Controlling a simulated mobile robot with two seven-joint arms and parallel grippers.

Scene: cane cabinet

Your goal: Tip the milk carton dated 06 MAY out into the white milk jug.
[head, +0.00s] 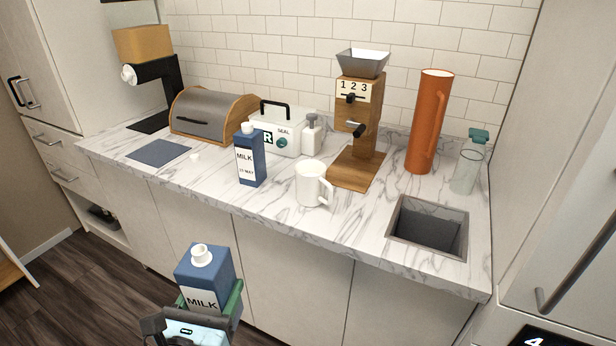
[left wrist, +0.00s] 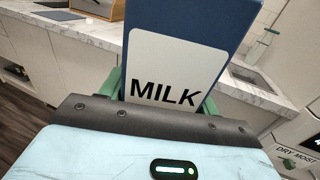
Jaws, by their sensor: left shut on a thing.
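My left gripper (head: 208,302) is shut on a blue milk carton (head: 205,266), held upright in front of the counter, below its top. The carton has a white spout on top and a white MILK label; its date is hidden by the gripper. In the left wrist view the carton (left wrist: 190,35) stands between the green fingers (left wrist: 160,98). The white milk jug (head: 310,184) stands upright on the counter, handle to the right, apart from the gripper. A second blue milk carton (head: 250,158) stands left of it; its date ends in MAY, the number too small to read surely. My right gripper is not in view.
A small white cap-like piece (head: 195,157) lies on the counter near a blue mat (head: 159,153). Behind the jug are a soap bottle (head: 312,135), a white box and a wooden grinder (head: 358,125). A sink (head: 428,226) opens to the right. The counter's front edge (head: 230,206) lies beyond the held carton.

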